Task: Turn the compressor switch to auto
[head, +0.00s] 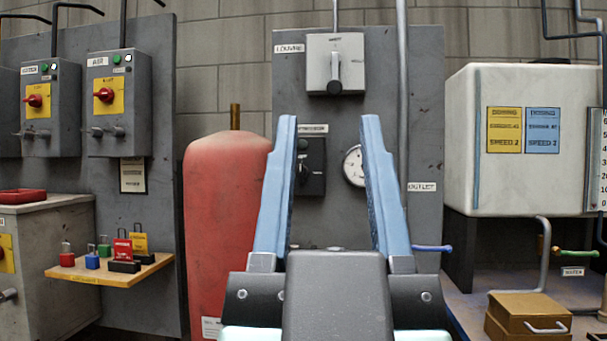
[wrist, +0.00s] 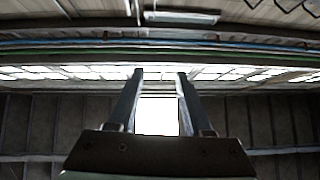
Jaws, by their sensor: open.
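The compressor switch (head: 312,165) is a black box with a dark knob on the grey panel, under a partly hidden white label. It shows between my gripper's fingers in the head view, and the left finger covers its left part. The knob's setting is too small to tell. My gripper (head: 327,120) is open and empty, its two blue fingers pointing up in front of the panel. In the wrist view my gripper (wrist: 160,72) is also open, with only the roof and bright windows beyond it. The switch is not in the wrist view.
A louvre switch (head: 335,62) sits above, and a round gauge (head: 354,166) is right of the compressor switch. A red tank (head: 222,220) stands left of the panel. A shelf (head: 85,272) holds several padlocks. A white tank (head: 520,185) and brown box (head: 530,312) are at right.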

